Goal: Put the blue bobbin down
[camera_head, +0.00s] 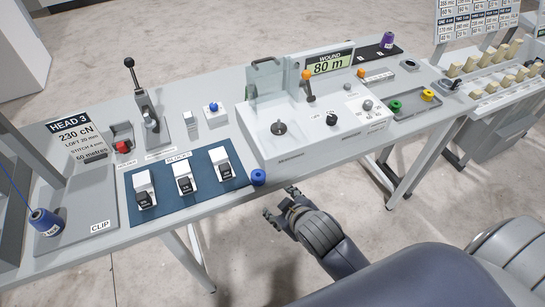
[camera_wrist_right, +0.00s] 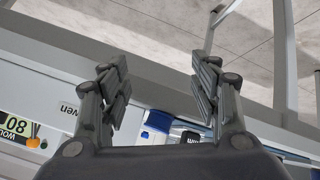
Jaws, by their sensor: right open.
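The blue bobbin (camera_head: 258,177) stands on the table near its front edge, at the right front corner of the dark blue mat (camera_head: 190,202). Nothing holds it. My right gripper (camera_head: 279,204) is open and empty, just in front of the table edge, below and right of the bobbin and apart from it. In the right wrist view its two fingers (camera_wrist_right: 160,78) are spread with nothing between them. A bright blue patch (camera_wrist_right: 158,122) shows past them there; I cannot tell whether it is the bobbin. My left gripper is not in view.
Several white-and-black blocks stand on the mat. A grey machine (camera_head: 315,128) with a "WOUND 80 m" display stands behind the bobbin. A tray (camera_head: 405,112) holds green and yellow bobbins. Floor space is free before the table.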

